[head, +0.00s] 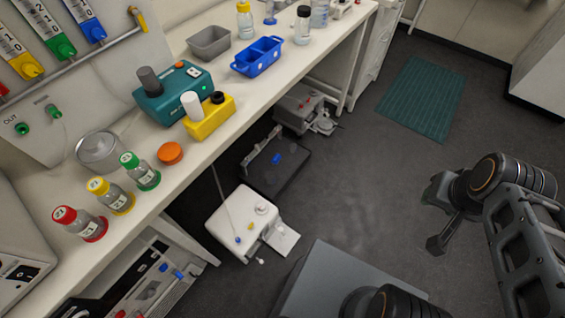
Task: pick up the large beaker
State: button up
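A wide, clear, round vessel (99,152), which looks like the large beaker, stands on the white bench at the left, close to the wall panel. It is behind the three bottles with coloured caps, and its contents are not clear. My gripper (432,222) is at the right, over the dark floor and well away from the bench. Its two fingers are spread apart with nothing between them.
Beside the vessel are red (79,223), yellow (111,195) and green (140,171) capped bottles and an orange lid (170,153). White equipment (235,215) sits on the floor.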

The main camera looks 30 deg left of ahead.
aim_at(270, 177)
jog(key=i, duration=2.7)
jog(key=u, duration=5.1)
jog(key=i, duration=0.55)
jog(key=u, duration=0.05)
